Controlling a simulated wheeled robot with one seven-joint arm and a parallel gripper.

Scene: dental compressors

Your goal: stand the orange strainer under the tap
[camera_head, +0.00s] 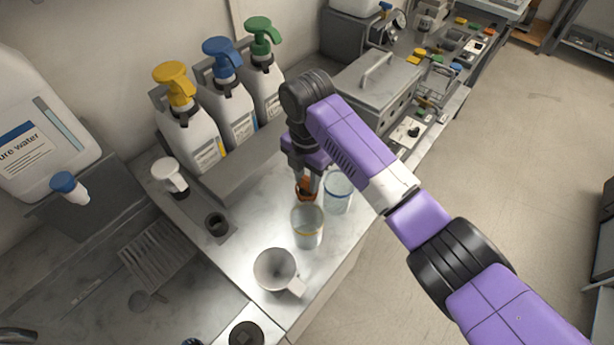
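The orange strainer (306,190) shows as a small orange shape on the steel counter, right below my gripper. My gripper (305,181) points down with its fingertips at the strainer. The fingers and arm hide part of it, and I cannot tell whether they are closed on it. The tap (68,187), blue and white, sticks out from the large "pure water" container (35,130) at the far left. The tap is well apart from my gripper.
Two clear beakers (307,227) (338,192) stand close to the strainer. Pump bottles (188,125) line the wall behind a metal ledge. A slatted drain (157,254) lies in the sink area below the tap.

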